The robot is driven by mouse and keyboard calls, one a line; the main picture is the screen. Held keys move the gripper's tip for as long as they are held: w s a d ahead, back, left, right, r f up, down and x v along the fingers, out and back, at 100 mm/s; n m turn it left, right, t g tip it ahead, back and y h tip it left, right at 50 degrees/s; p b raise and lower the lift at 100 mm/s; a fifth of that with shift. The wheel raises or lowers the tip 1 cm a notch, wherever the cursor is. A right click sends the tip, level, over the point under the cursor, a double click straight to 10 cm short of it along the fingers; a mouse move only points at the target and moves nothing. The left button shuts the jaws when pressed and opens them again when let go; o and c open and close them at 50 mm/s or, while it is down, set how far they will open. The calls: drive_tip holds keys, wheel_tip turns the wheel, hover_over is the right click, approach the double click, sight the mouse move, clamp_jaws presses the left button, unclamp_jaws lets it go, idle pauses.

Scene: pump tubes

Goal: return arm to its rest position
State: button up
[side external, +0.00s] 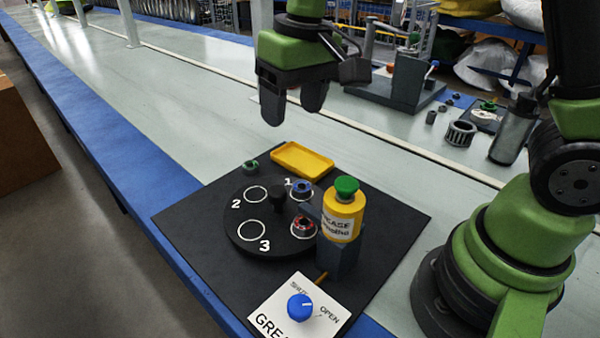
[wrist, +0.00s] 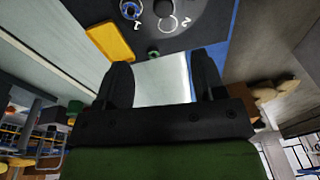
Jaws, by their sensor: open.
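My gripper (side external: 292,104) hangs above the bench behind the black mat, fingers pointing down, open and empty. In the wrist view its two fingers (wrist: 163,85) stand apart with only bench surface between them. A round black turntable (side external: 262,237) on the mat has ringed spots marked 1, 2 and 3. A blue ring part (side external: 302,188) sits at spot 1, and a dark part with red (side external: 303,227) sits at the spot beside the dispenser. The spots 2 and 3 look empty. A teal-green ring (side external: 250,166) lies on the mat behind the turntable.
A yellow tray (side external: 302,159) lies at the mat's back edge. A yellow grease bottle with a green cap (side external: 343,210) stands on a grey block. A blue knob (side external: 300,307) is at the front. Grey parts (side external: 459,133) and a dark cylinder (side external: 512,130) stand on the right.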

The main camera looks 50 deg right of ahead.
drive_tip(key=s+d+r+m+t, duration=0.1)
drive_tip(key=s+r+t, duration=0.2)
drive_tip(key=s, duration=0.5)
drive_tip(key=s+d+r+m+t+y, duration=0.1)
drive_tip(key=s+d+r+m+t, duration=0.1)
drive_tip(key=s+r, duration=0.3)
drive_tip(key=s, duration=0.3)
drive_tip(key=shift+s+d+t, duration=0.15)
drive_tip(key=shift+s+t, duration=0.05)
drive_tip(key=shift+t, duration=0.2)
